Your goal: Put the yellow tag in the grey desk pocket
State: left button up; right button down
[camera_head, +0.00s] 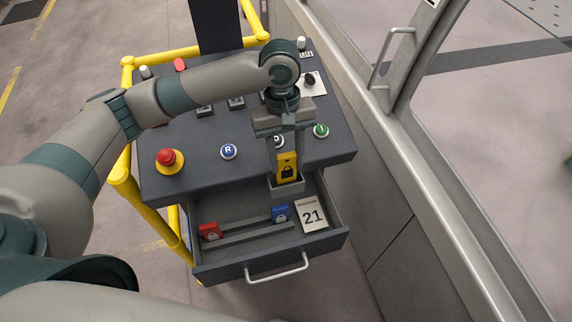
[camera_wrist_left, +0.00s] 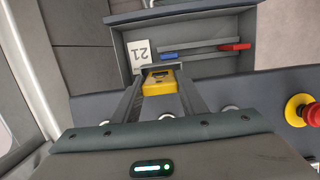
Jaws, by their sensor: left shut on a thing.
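The yellow tag (camera_head: 287,167), marked with a black padlock, is upright between the fingers of my left gripper (camera_head: 286,160), which is shut on it. The grey desk pocket (camera_head: 288,188) is a small open box directly under the tag, at the desk's front edge above the drawer. The tag's lower end meets the pocket's rim in the picture; I cannot tell how far inside it is. In the left wrist view the yellow tag (camera_wrist_left: 160,83) shows between the fingers, with the grey pocket (camera_wrist_left: 148,69) just beyond. My right gripper is out of view.
The open drawer (camera_head: 228,272) holds a red tag (camera_head: 210,231), a blue tag (camera_head: 280,213) and a card reading 21 (camera_head: 311,215). A red emergency button (camera_head: 168,158), a blue R button (camera_head: 228,151) and a green button (camera_head: 321,131) stand on the desk. A yellow rail (camera_head: 128,185) borders its left.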

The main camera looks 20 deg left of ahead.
aim_at(286, 167)
pick_arm(q)
notch_tip(286, 167, down, 3)
jog(key=shift+r+p, duration=0.1)
jog(key=shift+p, duration=0.7)
jog(key=shift+f, duration=0.35)
jog(key=o, duration=1.1)
jog(key=shift+f, duration=0.15)
jog(key=shift+w+r+b, duration=0.1)
jog(key=shift+r+b, duration=0.35)
jog(key=shift+r, duration=0.3)
jog(key=shift+w+a+r+b, duration=0.2)
jog(key=shift+r+b, duration=0.45)
jog(key=shift+r, duration=1.15)
jog(key=shift+w+a+r+b, duration=0.2)
jog(key=shift+r+b, duration=0.4)
jog(key=shift+r, duration=1.15)
jog(key=shift+w+a+r+b, duration=0.2)
jog(key=shift+r+b, duration=0.45)
jog(key=shift+r, duration=1.15)
